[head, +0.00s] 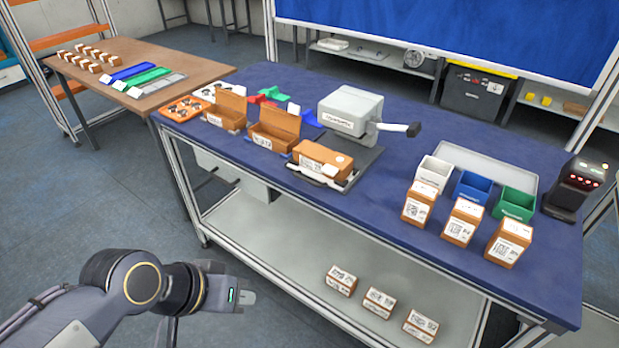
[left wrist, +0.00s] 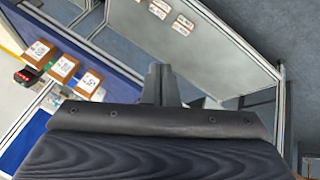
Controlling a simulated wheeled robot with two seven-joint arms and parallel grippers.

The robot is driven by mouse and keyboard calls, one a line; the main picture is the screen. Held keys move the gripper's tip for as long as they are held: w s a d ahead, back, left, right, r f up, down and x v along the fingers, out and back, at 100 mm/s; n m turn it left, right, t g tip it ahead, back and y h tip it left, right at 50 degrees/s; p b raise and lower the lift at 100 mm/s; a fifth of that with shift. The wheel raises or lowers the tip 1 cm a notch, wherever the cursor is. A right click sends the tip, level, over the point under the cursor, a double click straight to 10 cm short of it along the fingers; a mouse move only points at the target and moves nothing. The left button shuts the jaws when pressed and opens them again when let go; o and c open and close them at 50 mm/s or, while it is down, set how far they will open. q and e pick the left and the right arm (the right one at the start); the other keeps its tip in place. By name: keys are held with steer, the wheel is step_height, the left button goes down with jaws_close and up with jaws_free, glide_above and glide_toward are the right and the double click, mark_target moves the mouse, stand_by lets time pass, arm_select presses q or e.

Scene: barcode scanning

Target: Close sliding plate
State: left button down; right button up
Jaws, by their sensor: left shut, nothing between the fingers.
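A grey machine (head: 352,110) with a black-tipped lever stands on the blue table. A dark plate (head: 366,163) extends from under it toward the table's front edge. A closed brown carton (head: 322,158) lies on the plate, and a black-and-white front handle (head: 318,178) shows just in front of the carton. My left gripper (head: 244,297) is shut and empty, low in front of the table and well apart from the plate. Its fingers also show shut in the left wrist view (left wrist: 160,85), where I cannot make out the plate. My right gripper is in neither view.
Open brown cartons (head: 272,130) stand left of the plate. Three labelled boxes (head: 462,222) and small coloured bins (head: 472,187) stand to the right, beside a black scanner (head: 573,190). More boxes lie on the lower shelf (head: 300,245). The table's middle right is clear.

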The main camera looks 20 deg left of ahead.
arm_select(q)
steer(key=w+d+f+n+t+h+b, duration=0.2)
steer(key=w+d+n+t+h+b, duration=0.15)
steer(key=w+n+b, duration=0.75)
steer(key=w+a+f+n+t+y+b, duration=0.25)
steer(key=w+a+n, duration=0.3)
steer(key=n, duration=0.45)
steer(key=w+a+f+n+t+y+b, duration=0.1)
steer(key=w+a+n+t+b, duration=0.3)
steer(key=w+n, duration=0.45)
steer(key=shift+n+g, duration=0.3)
steer(key=shift+n, duration=0.55)
steer(key=b+x, duration=0.3)
steer(key=x, duration=0.8)
steer(key=shift+w+f, duration=0.15)
steer(key=shift+w, duration=0.15)
